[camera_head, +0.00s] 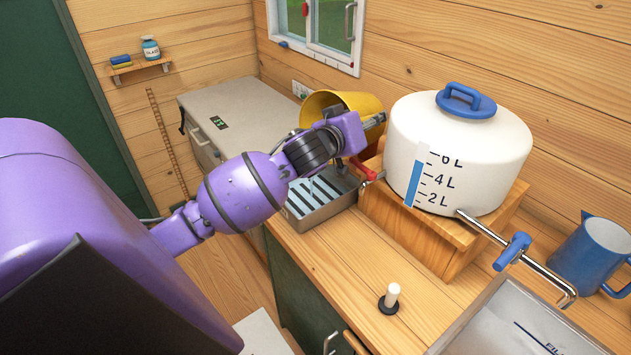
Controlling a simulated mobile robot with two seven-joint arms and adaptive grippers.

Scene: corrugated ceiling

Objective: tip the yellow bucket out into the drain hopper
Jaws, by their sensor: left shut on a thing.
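The yellow bucket (375,103) is at the upper middle, in front of the wooden wall, tilted with part of its inside showing. My left gripper (372,122) is shut on the bucket at its near right side; my purple arm hides part of the bucket, and the exact grip is hard to see. A grey metal box with a slatted top, which looks like the drain hopper (322,216), is set at the counter's left end, below and nearer than the bucket. My wrist covers part of it. I cannot see anything pouring. My right gripper is not in view.
A white tank (455,150) with a blue lid stands close right of the bucket on a wooden stand (400,222). A red-handled tap (362,168) and a blue-handled spout (513,250) stick out. A blue jug (590,255) and a white peg (392,294) stand on the counter.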

